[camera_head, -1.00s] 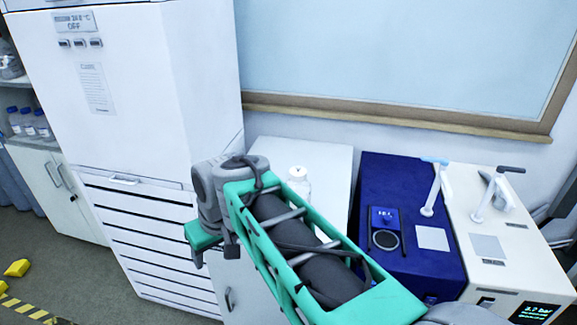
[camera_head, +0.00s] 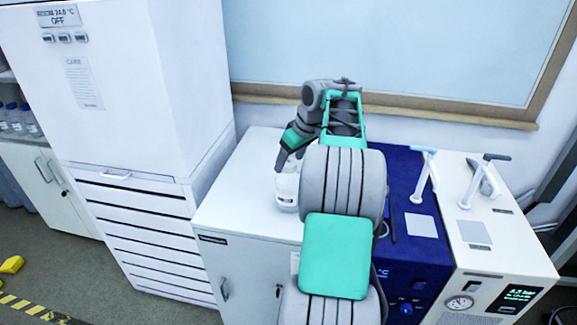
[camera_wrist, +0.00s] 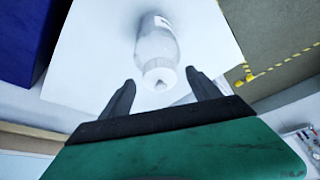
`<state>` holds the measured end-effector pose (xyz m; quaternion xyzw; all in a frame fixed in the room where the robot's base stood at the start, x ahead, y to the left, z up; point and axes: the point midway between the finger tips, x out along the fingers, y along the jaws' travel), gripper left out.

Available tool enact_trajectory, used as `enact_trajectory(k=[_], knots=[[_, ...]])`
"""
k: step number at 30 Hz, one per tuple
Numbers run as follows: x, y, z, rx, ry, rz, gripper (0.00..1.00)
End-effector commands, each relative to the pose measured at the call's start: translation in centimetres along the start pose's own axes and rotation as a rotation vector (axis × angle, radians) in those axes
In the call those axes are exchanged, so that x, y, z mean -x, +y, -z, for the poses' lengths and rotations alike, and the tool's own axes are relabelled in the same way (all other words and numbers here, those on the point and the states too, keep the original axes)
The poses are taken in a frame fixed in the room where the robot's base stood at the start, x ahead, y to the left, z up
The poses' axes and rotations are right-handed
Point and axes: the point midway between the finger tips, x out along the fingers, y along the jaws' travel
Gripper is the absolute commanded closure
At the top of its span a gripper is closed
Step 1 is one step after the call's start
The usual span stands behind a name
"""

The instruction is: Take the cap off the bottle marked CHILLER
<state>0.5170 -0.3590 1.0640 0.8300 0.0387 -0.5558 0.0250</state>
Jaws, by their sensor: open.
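A whitish, semi-clear bottle (camera_head: 287,187) stands on the white cabinet top, below my gripper. In the wrist view the bottle (camera_wrist: 156,44) has a white label, whose writing I cannot read. Its pale cap (camera_wrist: 160,77) faces the wrist camera, between the lines of my two dark fingers. My gripper (camera_wrist: 160,80) is open, with one finger on each side of the cap in the picture and a gap on both sides. In the head view my gripper (camera_head: 283,160) is just above the bottle and partly hides its top.
The white cabinet top (camera_head: 245,190) is clear left of the bottle. A tall white unit (camera_head: 130,90) stands to the left. A blue instrument (camera_head: 420,240) and a cream instrument (camera_head: 500,250) with upright arms stand to the right. A framed board hangs behind.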

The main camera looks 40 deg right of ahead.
Motion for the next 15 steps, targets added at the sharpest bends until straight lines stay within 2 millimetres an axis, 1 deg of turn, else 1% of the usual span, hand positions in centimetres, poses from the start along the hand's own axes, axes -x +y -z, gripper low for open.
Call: enact_trajectory(k=[2, 8, 15], knots=[[-0.47, -0.01, 0.02, 0.002, 0.000, -0.001, 0.28], [-0.48, 0.02, 0.03, 0.001, 0.001, -0.002, 0.29], [-0.46, 0.00, 0.04, 0.001, 0.001, -0.002, 0.49]])
